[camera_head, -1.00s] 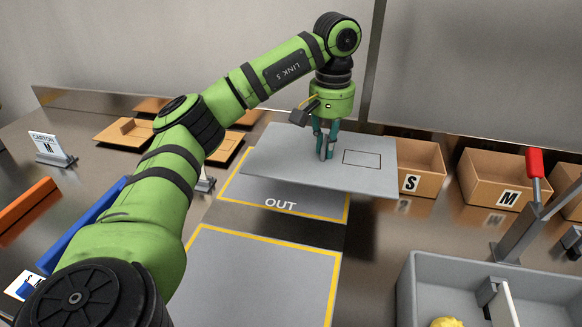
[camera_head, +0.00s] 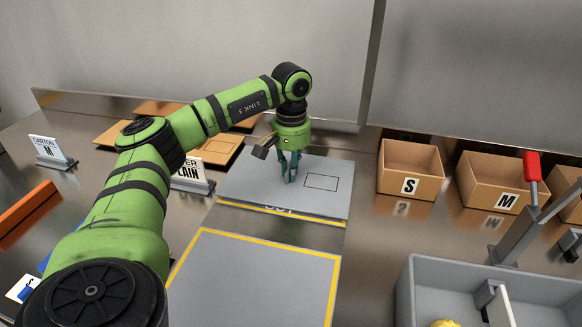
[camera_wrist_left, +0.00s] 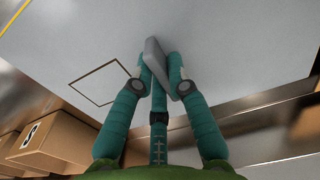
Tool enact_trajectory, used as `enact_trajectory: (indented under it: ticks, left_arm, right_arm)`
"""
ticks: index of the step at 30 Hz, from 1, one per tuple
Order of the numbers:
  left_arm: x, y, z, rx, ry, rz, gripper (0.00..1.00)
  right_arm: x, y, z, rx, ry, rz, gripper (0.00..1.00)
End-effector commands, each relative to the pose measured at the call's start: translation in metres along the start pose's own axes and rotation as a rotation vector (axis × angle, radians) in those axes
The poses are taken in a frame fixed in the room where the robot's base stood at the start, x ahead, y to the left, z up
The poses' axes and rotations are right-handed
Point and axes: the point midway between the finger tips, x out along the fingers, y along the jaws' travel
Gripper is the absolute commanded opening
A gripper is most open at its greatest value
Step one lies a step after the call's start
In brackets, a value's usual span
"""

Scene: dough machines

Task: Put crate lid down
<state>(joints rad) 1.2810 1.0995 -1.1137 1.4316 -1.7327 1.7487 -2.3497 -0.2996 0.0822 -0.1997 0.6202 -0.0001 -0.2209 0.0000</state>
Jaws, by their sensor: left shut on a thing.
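The crate lid (camera_head: 245,183) is a flat grey panel with a thin black rectangle drawn on it. It lies level over the OUT mat (camera_head: 268,212) and covers most of it, with the mat's yellow front edge and the top of its lettering showing. I cannot tell whether it touches the mat. My left gripper (camera_head: 289,177) points down at the lid's middle. In the left wrist view its teal fingers are shut on the lid's grey handle (camera_wrist_left: 155,58). My right gripper is not in view.
Cardboard boxes marked S (camera_head: 409,190) and M (camera_head: 492,203) stand right of the lid. A second yellow-edged mat (camera_head: 255,280) lies in front, empty. A grey crate (camera_head: 480,275) with a red-handled lever (camera_head: 532,166) is at the right. Signs and flat cartons are at the left.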

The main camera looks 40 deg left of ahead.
Motion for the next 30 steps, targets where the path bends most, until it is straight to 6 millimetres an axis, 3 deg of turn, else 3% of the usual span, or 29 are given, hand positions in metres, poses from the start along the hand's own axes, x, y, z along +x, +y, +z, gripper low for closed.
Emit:
enact_trajectory:
  ticks: [5, 6, 8, 20, 23, 30]
  left_arm:
    - [0.002, 0.0, 0.0, 0.0, 0.001, 0.001, 0.0]
    - [0.003, 0.0, 0.0, 0.0, 0.0, 0.0, 0.2]
    - [0.002, 0.0, 0.0, 0.0, 0.0, 0.0, 0.4]
    - [-0.003, 0.001, 0.0, 0.0, 0.002, 0.001, 0.4]
    - [-0.015, 0.001, -0.001, 0.0, 0.004, 0.003, 0.4]
    - [-0.066, 0.002, -0.001, 0.001, 0.005, 0.004, 0.4]
  right_arm:
    - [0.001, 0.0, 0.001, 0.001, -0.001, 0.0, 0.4]
    - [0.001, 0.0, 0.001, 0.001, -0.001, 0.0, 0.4]
    - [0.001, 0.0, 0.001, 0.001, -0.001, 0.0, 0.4]
    - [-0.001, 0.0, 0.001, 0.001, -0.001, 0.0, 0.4]
    - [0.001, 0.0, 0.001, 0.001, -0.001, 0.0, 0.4]
    - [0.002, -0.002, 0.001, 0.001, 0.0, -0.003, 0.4]
